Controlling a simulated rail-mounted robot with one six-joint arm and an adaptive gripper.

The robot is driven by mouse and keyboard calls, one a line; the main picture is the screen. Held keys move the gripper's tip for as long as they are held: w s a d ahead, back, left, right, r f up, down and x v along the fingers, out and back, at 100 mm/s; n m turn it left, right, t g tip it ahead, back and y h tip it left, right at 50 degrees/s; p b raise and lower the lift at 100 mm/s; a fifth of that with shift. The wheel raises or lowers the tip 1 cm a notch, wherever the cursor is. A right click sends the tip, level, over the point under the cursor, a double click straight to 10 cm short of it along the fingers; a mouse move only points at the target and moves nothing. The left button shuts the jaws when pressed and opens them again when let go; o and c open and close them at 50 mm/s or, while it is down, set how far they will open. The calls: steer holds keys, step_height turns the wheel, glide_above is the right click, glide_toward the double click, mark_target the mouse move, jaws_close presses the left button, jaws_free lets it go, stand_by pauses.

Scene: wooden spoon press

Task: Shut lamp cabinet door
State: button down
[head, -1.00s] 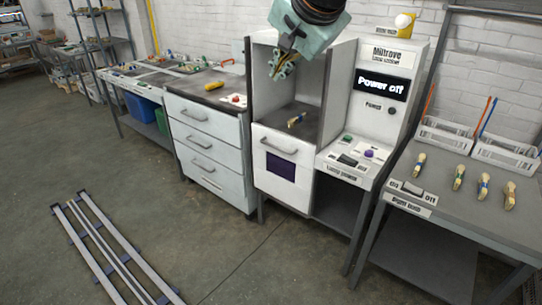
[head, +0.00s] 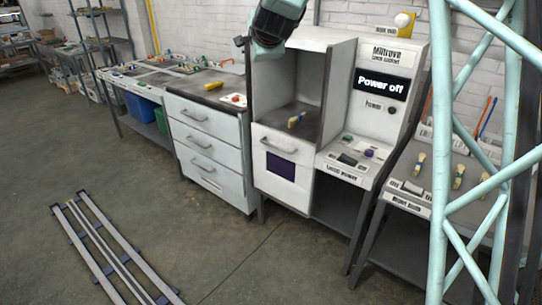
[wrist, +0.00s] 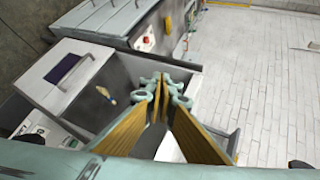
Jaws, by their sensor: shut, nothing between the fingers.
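The lamp cabinet (head: 340,46) stands in the middle of the head view, its upper compartment open at the front. A small brush-like item with a pale tip (head: 296,120) lies on the compartment floor; it also shows in the wrist view (wrist: 106,95). The white door panel (head: 274,192), with a grey bar handle and dark purple window, sits below the opening; it also shows in the wrist view (wrist: 60,92). My gripper (wrist: 166,80) is shut and empty, above the cabinet in the wrist view. In the head view my arm hides its fingertips.
A control panel with a "Power off" display (head: 381,85) adjoins the cabinet on the right. A drawer unit (head: 206,150) stands on its left. A bench with several brush-like items (head: 420,163) is at right, partly hidden by my teal frame.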

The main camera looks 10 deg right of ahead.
steer(key=w+f+m+t+h, duration=0.1)
steer(key=w+f+m, duration=0.35)
steer(key=w, duration=0.45)
steer(key=w+f+m+t+h, duration=0.1)
steer(key=w+f+m+h, duration=0.15)
steer(key=w+f, duration=0.45)
steer(key=w+f+m+t+h, duration=0.2)
steer(key=w+f+m+h, duration=0.2)
steer(key=w+f+m, duration=0.8)
steer(key=s+f+m+h+b, duration=0.1)
steer(key=s+f+m+h, duration=0.2)
steer(key=f, duration=1)
steer(key=s+f+m+h+b, duration=0.1)
steer(key=s+f+m+h, duration=0.2)
steer(key=s+f, duration=0.5)
steer(key=s+d+f+m+h, duration=0.1)
steer(key=s+f+m+h, duration=0.2)
steer(key=f, duration=1.5)
steer(key=shift+s+h+b, duration=0.4)
steer(key=shift+s+h, duration=0.55)
steer(key=shift+s, duration=0.45)
steer(key=shift+f, duration=0.15)
steer(key=shift+w+d, duration=0.1)
